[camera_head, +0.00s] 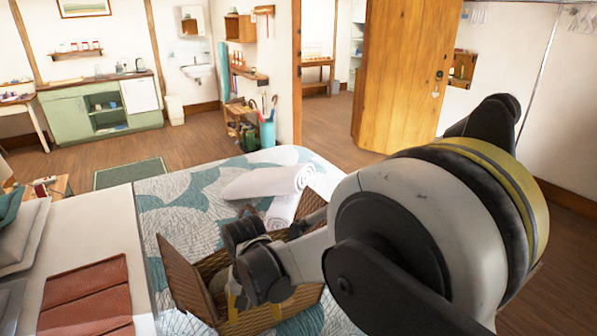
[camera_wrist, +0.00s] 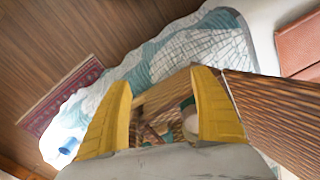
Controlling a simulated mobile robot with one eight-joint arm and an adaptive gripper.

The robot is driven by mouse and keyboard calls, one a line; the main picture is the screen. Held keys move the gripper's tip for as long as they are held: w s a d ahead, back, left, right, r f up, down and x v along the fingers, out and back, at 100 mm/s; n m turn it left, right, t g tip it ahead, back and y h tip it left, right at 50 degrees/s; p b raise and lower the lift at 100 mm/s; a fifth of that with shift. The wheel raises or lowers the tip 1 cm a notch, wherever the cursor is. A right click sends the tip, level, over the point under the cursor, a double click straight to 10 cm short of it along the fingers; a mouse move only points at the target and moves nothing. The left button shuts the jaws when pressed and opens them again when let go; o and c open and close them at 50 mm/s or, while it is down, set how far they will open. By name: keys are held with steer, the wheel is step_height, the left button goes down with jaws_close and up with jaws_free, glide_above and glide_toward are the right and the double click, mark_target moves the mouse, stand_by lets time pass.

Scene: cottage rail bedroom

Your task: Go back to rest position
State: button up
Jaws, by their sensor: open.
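My gripper (camera_wrist: 160,100) is open, with its two yellow fingers apart and nothing held between them. In the head view my arm reaches down from the right, and my gripper is at the wicker basket (camera_head: 313,294) on the bed, mostly hidden by my wrist. In the wrist view the basket's inside shows between the fingers, with a few small items (camera_wrist: 188,120) in it, too unclear to name. The basket's woven lid (camera_head: 180,276) stands open to the left in the head view, and woven wicker (camera_wrist: 280,112) lies close to the right finger in the wrist view.
The bed has a teal and white quilt (camera_head: 190,205). Rolled white towels (camera_head: 270,182) lie behind the basket. Brown folded cloth (camera_head: 85,295) lies at left. A wooden door (camera_head: 400,75) stands at the back. Open floor (camera_head: 330,130) lies beyond the bed.

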steer(key=s+d+r+t+y, duration=0.1)
steer(key=d+r+t, duration=0.2)
steer(key=d+r, duration=1.05)
steer(key=s+d+r+m+t, duration=0.1)
steer(key=s+d+r+t, duration=0.1)
steer(key=s+d, duration=0.3)
steer(key=s+d+r+t+h, duration=0.1)
steer(key=s+d, duration=0.4)
steer(key=d, duration=0.5)
steer(key=shift+s+d+r+m+t, duration=0.15)
steer(key=shift+d+r+m+t, duration=0.1)
steer(key=shift+r+m+t, duration=0.25)
